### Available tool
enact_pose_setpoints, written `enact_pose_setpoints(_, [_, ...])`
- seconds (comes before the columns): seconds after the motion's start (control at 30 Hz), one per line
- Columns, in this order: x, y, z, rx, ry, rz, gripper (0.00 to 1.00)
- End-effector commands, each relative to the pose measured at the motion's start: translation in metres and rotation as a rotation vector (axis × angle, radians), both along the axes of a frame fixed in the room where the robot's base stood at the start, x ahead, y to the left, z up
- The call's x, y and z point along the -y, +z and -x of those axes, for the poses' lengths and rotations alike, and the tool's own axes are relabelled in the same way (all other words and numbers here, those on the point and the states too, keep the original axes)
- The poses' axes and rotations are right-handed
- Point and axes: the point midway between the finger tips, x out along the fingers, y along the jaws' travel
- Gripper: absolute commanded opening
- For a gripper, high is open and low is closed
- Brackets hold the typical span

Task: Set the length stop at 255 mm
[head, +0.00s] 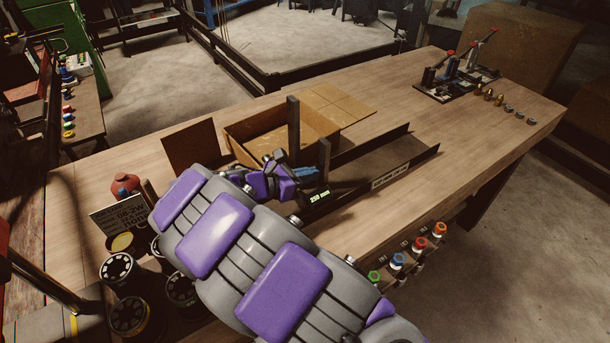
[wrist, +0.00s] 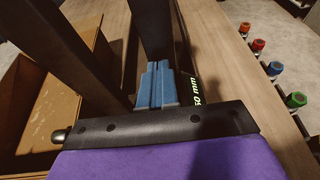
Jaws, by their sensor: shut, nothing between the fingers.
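A small display (head: 319,196) on the near side of the bench fixture shows green digits that look like 250 mm. It is partly cut off in the wrist view (wrist: 197,92), where the end of "50 mm" shows. Two dark upright posts stand by it, one nearer (head: 324,160) and one farther (head: 293,122). A long dark channel (head: 385,160) runs right from there, with a white label on its near wall. My gripper (head: 304,173) is shut and empty, its blue fingers beside the nearer post. In the wrist view its fingers (wrist: 157,84) are together between the posts. Whether they touch a post cannot be told.
An open cardboard box (head: 250,130) lies just behind the posts. Hose reels (head: 118,270) and a sign (head: 120,215) stand left. Colored-capped fittings (head: 398,261) line the near edge. A lever device (head: 455,75) and brass fittings stand at the far right.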

Motion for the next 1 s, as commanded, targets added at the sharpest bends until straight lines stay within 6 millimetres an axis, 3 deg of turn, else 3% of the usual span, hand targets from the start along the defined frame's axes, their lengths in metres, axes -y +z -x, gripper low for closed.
enact_pose_setpoints(0.47, [0.013, 0.001, -0.008, -0.002, -0.002, 0.002, 0.0])
enact_pose_setpoints(1.0, [0.004, 0.002, -0.002, -0.001, -0.002, 0.005, 0.0])
